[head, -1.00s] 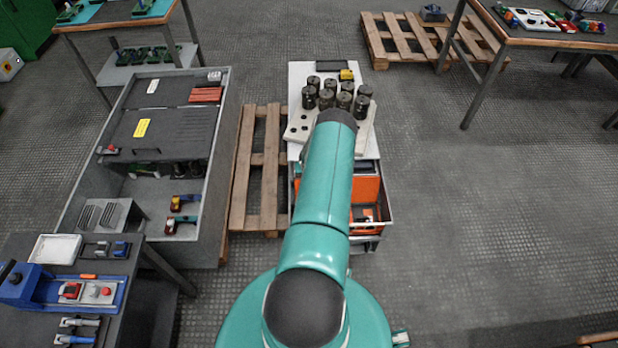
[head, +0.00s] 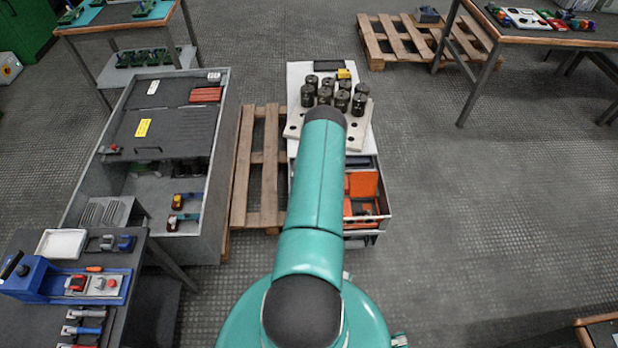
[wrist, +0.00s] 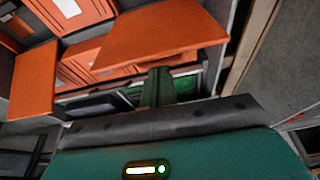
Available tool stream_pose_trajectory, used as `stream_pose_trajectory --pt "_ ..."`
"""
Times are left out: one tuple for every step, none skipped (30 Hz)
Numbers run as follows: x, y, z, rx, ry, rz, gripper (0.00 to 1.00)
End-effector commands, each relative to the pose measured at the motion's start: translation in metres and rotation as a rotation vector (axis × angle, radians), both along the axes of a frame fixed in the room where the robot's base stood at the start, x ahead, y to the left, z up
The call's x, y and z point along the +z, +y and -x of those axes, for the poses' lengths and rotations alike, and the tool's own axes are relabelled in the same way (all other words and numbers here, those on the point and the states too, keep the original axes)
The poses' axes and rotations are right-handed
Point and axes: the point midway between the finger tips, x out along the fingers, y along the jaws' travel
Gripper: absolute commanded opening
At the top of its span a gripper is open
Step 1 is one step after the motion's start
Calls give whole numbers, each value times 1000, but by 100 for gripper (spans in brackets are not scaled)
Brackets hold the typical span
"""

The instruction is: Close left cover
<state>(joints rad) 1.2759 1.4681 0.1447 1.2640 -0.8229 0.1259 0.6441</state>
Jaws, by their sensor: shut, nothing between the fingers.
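An orange box (head: 347,207) with orange covers stands in the grey drawer-like tray right of my arm in the head view. In the wrist view one orange cover (wrist: 160,36) stands out flat at the upper right, and another orange cover (wrist: 33,82) is at the left. The upper-right one is on the side nearest the wooden pallet, which lies left of the box in the head view. My gripper (wrist: 159,76) is shut and empty, its green fingers at the near edge of the upper-right cover; I cannot tell if they touch. In the head view my arm hides the gripper.
A white board with dark cylinders (head: 330,92) stands beyond the box. A wooden pallet (head: 270,160) lies on its left, then a large grey crate (head: 213,190). A work table (head: 135,300) is at lower left.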

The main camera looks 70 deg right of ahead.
Motion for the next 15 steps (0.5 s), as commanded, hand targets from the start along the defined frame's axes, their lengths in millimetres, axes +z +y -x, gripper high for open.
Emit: stream_pose_trajectory --pt "1 2 0 7 -4 18 0" --pt "1 3 0 8 -9 30 0" --pt "1 5 1 8 -16 43 0" --pt "1 6 1 8 -22 54 0" --pt "1 7 2 8 -27 66 0" --pt "2 8 3 8 -36 82 0" --pt "2 9 4 7 -42 94 0" --pt "2 11 5 7 -48 107 0" --pt "2 13 6 6 -57 125 0" --pt "2 15 7 7 -65 139 0" --pt "2 16 8 6 -72 153 0" --pt "2 19 9 5 -83 172 0" --pt "2 20 10 5 -91 187 0" --pt "2 22 11 5 -97 203 0" --pt "2 24 12 5 -108 223 0"
